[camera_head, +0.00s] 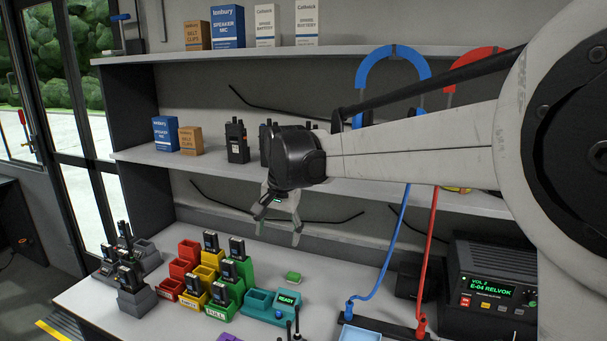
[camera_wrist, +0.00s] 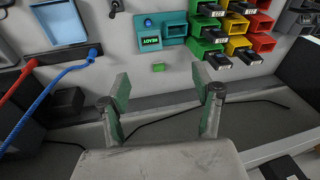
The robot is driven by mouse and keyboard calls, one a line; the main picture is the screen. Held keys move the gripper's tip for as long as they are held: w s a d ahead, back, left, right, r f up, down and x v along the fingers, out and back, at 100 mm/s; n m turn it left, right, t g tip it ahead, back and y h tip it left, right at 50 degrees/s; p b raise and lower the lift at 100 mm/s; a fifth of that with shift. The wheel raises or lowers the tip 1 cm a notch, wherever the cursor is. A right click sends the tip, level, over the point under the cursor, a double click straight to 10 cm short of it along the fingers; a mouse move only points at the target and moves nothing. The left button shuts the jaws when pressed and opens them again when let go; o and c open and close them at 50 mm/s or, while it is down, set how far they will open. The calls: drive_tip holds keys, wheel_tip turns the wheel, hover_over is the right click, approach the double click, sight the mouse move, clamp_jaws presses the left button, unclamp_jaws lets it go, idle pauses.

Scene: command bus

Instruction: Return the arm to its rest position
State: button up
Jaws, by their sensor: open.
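My gripper (camera_head: 278,214) hangs below the wrist in front of the shelves, above the back of the white counter (camera_head: 90,298). In the wrist view my gripper (camera_wrist: 166,92) has its two fingers spread wide, with nothing between them. My arm reaches in from the right side of the head view.
Shelves behind carry boxes (camera_head: 228,27) and radios (camera_head: 237,141). Blue (camera_head: 396,240) and red (camera_head: 428,250) cables hang right of the gripper, near a radio unit (camera_head: 492,285).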

drive_tip(key=s+d+r+t, duration=0.1)
drive_tip(key=s+d+r, duration=0.2)
drive_tip(key=s+d, duration=0.5)
drive_tip(key=s+d+f+n+t, duration=0.1)
drive_tip(key=s+d+f+t, duration=0.1)
drive_tip(key=s+d, duration=0.7)
drive_tip(key=s+d+f+n+t+h, duration=0.1)
drive_tip(key=s+d+f, duration=0.3)
drive_tip(key=s+d, duration=0.5)
drive_tip(key=s+n, duration=0.1)
drive_tip(key=s, duration=0.3)
drive_tip(key=shift+d+f+t, duration=0.15)
drive_tip(key=shift+f+t, duration=0.25)
